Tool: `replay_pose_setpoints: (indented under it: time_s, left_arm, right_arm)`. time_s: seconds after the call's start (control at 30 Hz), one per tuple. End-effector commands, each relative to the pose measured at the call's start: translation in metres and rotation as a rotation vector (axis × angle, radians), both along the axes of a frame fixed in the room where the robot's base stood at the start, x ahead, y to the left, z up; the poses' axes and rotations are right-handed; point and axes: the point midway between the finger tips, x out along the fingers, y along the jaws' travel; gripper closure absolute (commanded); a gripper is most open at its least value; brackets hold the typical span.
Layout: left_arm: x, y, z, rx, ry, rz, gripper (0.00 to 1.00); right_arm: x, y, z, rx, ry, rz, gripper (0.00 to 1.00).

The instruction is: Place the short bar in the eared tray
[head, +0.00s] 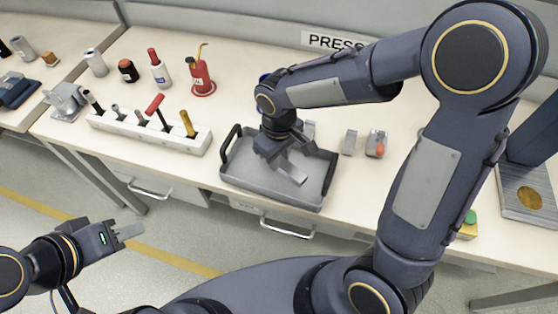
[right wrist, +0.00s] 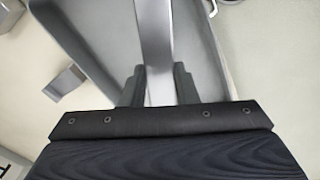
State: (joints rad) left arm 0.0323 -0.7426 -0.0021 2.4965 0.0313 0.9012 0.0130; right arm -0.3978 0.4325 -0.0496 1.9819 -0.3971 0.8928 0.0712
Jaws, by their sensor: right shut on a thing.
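The eared tray (head: 246,172) is a grey, shallow tray with a dark upright handle at each end, at the front of the bench. It also shows in the right wrist view (right wrist: 88,38). My right gripper (head: 283,160) is over the tray, pointing down. It is shut on the short bar (head: 291,177), a plain grey metal bar, which shows between the two dark fingers in the right wrist view (right wrist: 155,45). I cannot tell whether the bar touches the tray floor. My left gripper (head: 130,232) is away from the bench at lower left and looks empty; its finger gap is unclear.
A white rack (head: 150,134) with several tools stands left of the tray. A grey block (head: 349,142) and a small grey piece with a red part (head: 376,145) are right of it. A red can (head: 202,78) and bottles stand behind.

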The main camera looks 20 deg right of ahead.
Motion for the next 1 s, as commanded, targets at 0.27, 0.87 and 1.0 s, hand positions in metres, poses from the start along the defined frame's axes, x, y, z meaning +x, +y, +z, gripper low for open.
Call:
replay_pose_setpoints:
  time_s: [0.27,0.87,1.0]
  left_arm:
    - [0.000,0.000,0.000,0.000,0.000,0.000,0.64]
    - [0.000,0.000,-0.005,0.000,0.000,0.000,0.64]
    - [0.000,0.000,-0.004,0.000,0.000,0.000,0.64]
  right_arm:
    - [0.013,-0.004,-0.026,-0.002,0.003,0.003,0.99]
    - [0.013,-0.003,-0.049,0.001,-0.001,0.001,0.71]
    - [0.013,-0.003,-0.049,0.001,-0.001,0.001,0.52]
